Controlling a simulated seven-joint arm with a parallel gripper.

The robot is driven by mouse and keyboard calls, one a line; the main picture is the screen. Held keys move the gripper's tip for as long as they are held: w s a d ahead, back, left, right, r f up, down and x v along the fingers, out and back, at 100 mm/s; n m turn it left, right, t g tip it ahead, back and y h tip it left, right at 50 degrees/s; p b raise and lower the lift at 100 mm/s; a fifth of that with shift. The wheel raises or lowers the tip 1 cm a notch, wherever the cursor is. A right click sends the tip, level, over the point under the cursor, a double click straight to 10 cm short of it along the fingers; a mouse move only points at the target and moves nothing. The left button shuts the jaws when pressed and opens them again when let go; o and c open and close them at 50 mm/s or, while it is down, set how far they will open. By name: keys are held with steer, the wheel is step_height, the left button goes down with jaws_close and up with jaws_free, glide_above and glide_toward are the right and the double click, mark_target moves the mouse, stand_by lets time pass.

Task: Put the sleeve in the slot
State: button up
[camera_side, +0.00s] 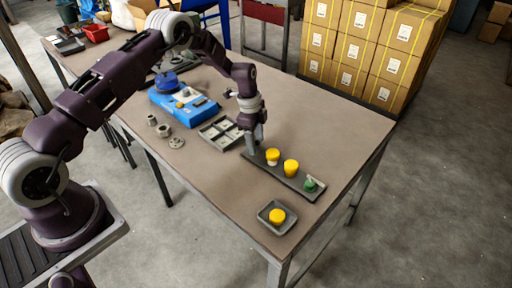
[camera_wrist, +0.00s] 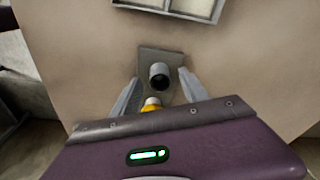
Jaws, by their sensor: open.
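My gripper (camera_side: 253,148) points down over the left end of a long dark tray (camera_side: 312,196). In the wrist view its two fingers (camera_wrist: 160,77) are apart. Between and just beyond them a short dark grey hollow cylinder, which looks like the sleeve (camera_wrist: 159,70), stands on the tray (camera_wrist: 150,56). Whether a finger touches it I cannot tell. In the side view the gripper hides it. A grey compartment tray (camera_side: 222,133) lies left of the gripper, its near compartments also showing in the wrist view (camera_wrist: 205,10). Which opening is the slot I cannot tell.
Two yellow-topped pieces (camera_side: 291,167) and a green piece (camera_side: 310,185) stand along the long tray. A blue box (camera_side: 182,103) and grey round parts (camera_side: 163,131) lie further left. The table's right side is clear.

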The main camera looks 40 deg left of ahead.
jaws_close()
step_height(320, 180, up, 9)
steer(key=n+y, duration=0.2)
steer(key=n, duration=1.6)
glide_above(238, 133)
steer(key=shift+t, duration=0.3)
step_height(238, 133, down, 10)
steer(key=shift+s+r, duration=0.15)
steer(key=shift+r, duration=0.1)
